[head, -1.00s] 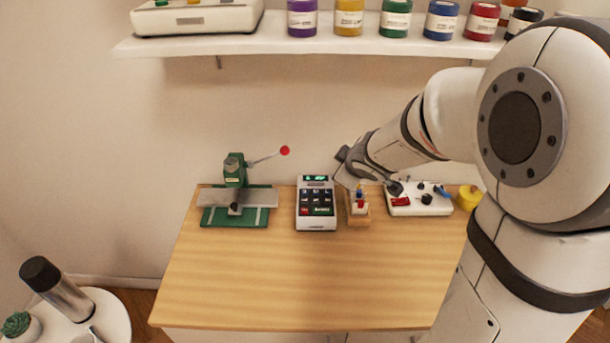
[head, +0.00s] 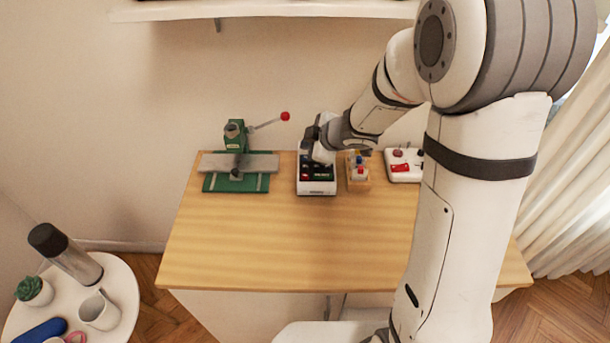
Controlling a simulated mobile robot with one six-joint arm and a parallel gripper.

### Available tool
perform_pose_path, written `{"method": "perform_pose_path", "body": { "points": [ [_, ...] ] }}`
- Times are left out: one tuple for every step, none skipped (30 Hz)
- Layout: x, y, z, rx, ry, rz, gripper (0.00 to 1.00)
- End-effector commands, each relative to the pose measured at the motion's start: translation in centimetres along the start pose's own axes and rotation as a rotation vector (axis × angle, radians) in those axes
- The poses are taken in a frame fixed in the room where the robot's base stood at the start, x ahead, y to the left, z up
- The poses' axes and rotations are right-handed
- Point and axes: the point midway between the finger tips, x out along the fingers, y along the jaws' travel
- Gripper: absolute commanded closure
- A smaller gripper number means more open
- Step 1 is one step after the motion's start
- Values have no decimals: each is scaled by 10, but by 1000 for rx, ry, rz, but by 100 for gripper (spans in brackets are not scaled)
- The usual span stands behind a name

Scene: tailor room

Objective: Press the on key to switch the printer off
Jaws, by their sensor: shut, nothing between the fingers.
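The printer is probably the white device with dark keys (head: 317,188) at the back middle of the wooden table in the head view. Its lower keys, one reddish and one green, show below my gripper; its display and upper keys are hidden. My gripper (head: 319,158) is over the upper part of this device, pointing down, shut and empty. I cannot tell whether its tips touch a key, nor which key is the on key.
A green press (head: 235,170) with a red-knobbed lever stands to the left. A small wooden holder (head: 359,185) with coloured pieces is close on the right, then a white board (head: 400,178) with parts. The front of the wooden table (head: 300,250) is clear.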

Motion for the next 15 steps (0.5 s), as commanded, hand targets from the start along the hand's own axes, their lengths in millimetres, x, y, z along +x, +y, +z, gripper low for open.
{"method": "perform_pose_path", "body": {
  "points": [
    [4, -2, 3, 0, 0, 0, 100],
    [5, -4, 4, 0, 0, 0, 100],
    [7, -5, 5, 0, 0, 1, 100],
    [9, -6, 7, 0, 0, 1, 100],
    [11, -8, 8, 0, 0, 1, 100],
    [14, -10, 10, 0, 0, 1, 100],
    [17, -12, 12, 0, 0, 1, 100],
    [19, -14, 14, 0, 0, 1, 100],
    [22, -16, 16, 0, 0, 1, 100],
    [25, -18, 18, 0, 0, 1, 100],
    [28, -20, 20, 0, 0, 1, 100],
    [31, -23, 23, -1, 0, 1, 100],
    [34, -25, 25, -1, 0, 2, 100],
    [37, -26, 27, 0, 0, 2, 100],
    [40, -29, 29, 0, 0, 2, 100]
  ]
}}
